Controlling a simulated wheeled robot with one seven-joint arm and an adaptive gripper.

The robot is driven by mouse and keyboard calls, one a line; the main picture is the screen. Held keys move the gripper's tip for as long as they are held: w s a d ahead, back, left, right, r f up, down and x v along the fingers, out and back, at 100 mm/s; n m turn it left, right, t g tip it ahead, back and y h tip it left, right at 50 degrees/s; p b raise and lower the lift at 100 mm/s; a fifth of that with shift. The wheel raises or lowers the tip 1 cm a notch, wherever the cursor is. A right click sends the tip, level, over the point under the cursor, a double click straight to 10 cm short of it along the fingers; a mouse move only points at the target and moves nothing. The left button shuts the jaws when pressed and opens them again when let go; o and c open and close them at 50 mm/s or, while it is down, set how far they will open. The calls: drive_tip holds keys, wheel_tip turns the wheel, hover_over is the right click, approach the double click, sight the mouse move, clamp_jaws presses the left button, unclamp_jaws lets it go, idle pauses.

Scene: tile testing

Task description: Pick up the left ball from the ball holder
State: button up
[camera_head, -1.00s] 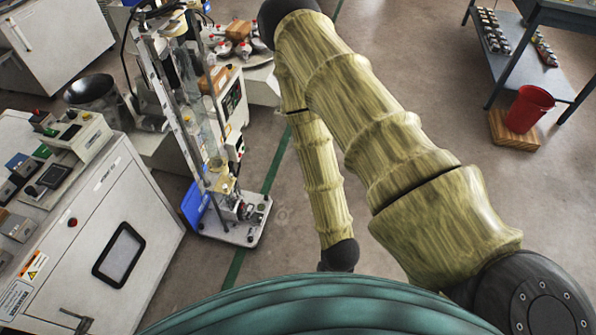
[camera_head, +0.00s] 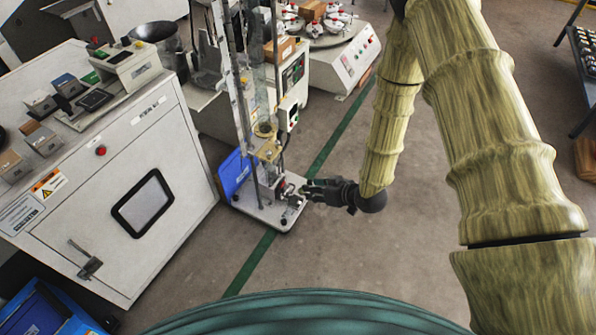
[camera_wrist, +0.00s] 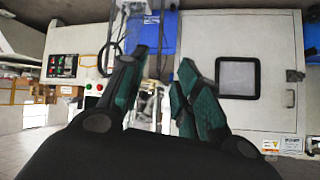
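My gripper (camera_head: 308,189) is at the base of a tall test stand, to the right of its lower fittings. In the wrist view my gripper (camera_wrist: 164,62) has its two green fingers apart, with nothing held between them. The stand's pale base plate (camera_head: 268,213) carries small metal parts (camera_head: 290,196) close to my fingertips. The ball holder and its left ball are too small or hidden for me to make out. I cannot tell whether my fingers touch anything.
A white cabinet (camera_head: 95,180) with a dark-framed window fills the left. A white machine (camera_head: 345,62) with a round top is behind. The floor (camera_head: 330,245) right of the stand is clear.

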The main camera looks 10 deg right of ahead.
sight(271, 153)
drive_tip(key=w+a+n+y+b, duration=0.1)
drive_tip(key=w+a+b, duration=0.2)
drive_tip(key=w+a, duration=0.1)
drive_tip(key=w+a+n+y+b, duration=0.2)
drive_tip(key=w+a+b, duration=0.2)
drive_tip(key=w, duration=0.3)
drive_tip(key=w+a+n+y+b, duration=0.2)
drive_tip(key=w+a+b, duration=0.2)
drive_tip(key=w, duration=0.1)
drive_tip(key=shift+w+r+t, duration=0.2)
drive_tip(key=shift+r+t, duration=0.05)
drive_tip(key=shift+t, duration=0.15)
idle(0.3)
drive_tip(key=c, duration=0.6)
drive_tip(key=shift+r+p, duration=0.15)
drive_tip(key=shift+p, duration=0.2)
wheel_tip(271, 153, up, 3)
drive_tip(key=p, duration=0.2)
drive_tip(key=shift+r+p, duration=0.15)
drive_tip(key=shift+p, duration=0.2)
